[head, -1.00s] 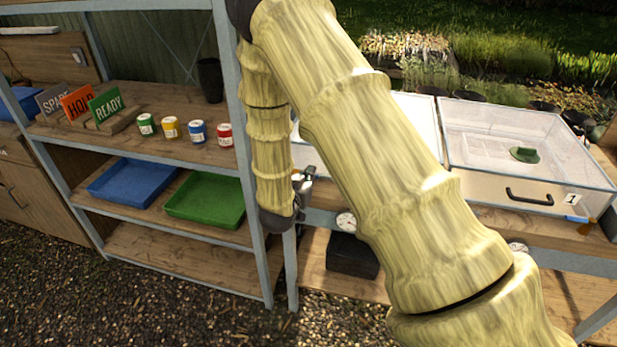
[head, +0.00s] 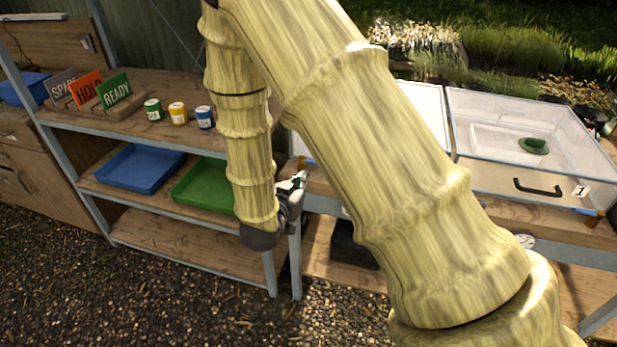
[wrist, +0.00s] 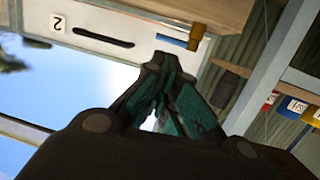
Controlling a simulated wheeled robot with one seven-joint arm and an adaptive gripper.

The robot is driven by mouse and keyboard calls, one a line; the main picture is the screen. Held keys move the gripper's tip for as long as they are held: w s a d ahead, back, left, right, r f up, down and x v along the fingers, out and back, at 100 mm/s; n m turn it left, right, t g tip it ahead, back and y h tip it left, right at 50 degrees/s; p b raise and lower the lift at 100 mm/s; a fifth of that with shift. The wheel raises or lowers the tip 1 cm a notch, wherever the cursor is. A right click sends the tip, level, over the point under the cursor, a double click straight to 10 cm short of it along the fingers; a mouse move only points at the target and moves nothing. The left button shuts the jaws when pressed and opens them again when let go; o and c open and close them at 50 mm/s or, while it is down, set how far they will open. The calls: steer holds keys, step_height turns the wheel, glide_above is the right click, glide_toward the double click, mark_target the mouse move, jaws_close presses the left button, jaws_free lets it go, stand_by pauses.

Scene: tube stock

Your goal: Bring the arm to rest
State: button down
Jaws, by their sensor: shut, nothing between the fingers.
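My arm, covered in a bamboo-like sleeve, crosses the middle of the head view. My gripper (head: 297,185) shows small and partly hidden at the end of the forearm, in front of the shelf unit's right post. In the wrist view my gripper (wrist: 165,75) has its fingers together with nothing held between them. It is apart from the shelf and the bench.
A clear-lidded box (head: 538,187) marked 1 stands right. Gravel (head: 170,300) is clear.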

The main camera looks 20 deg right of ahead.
steer(key=shift+v, duration=0.95)
steer(key=shift+s+d+f, duration=0.1)
steer(key=shift+f, duration=0.05)
steer(key=s+a+f+n+g+y, duration=0.1)
steer(key=s+f+n+y, duration=0.15)
steer(key=s+f, duration=0.4)
steer(key=s+f+n+g+y, duration=0.1)
steer(key=s+f+g+y, duration=0.15)
steer(key=f, duration=0.65)
steer(key=s+a+f+n+g+y, duration=0.1)
steer(key=s+f+n+y, duration=0.15)
steer(key=s+f, duration=0.4)
steer(key=s+a+f+n+g+y, duration=0.1)
steer(key=s+f, duration=0.4)
steer(key=s, duration=0.5)
steer(key=s+a+f+n+g+y, duration=0.1)
steer(key=s+f+g, duration=0.4)
steer(key=s, duration=0.5)
steer(key=shift+f+n+y, duration=0.5)
steer(key=shift+f+y, duration=0.3)
steer(key=shift+y, duration=0.25)
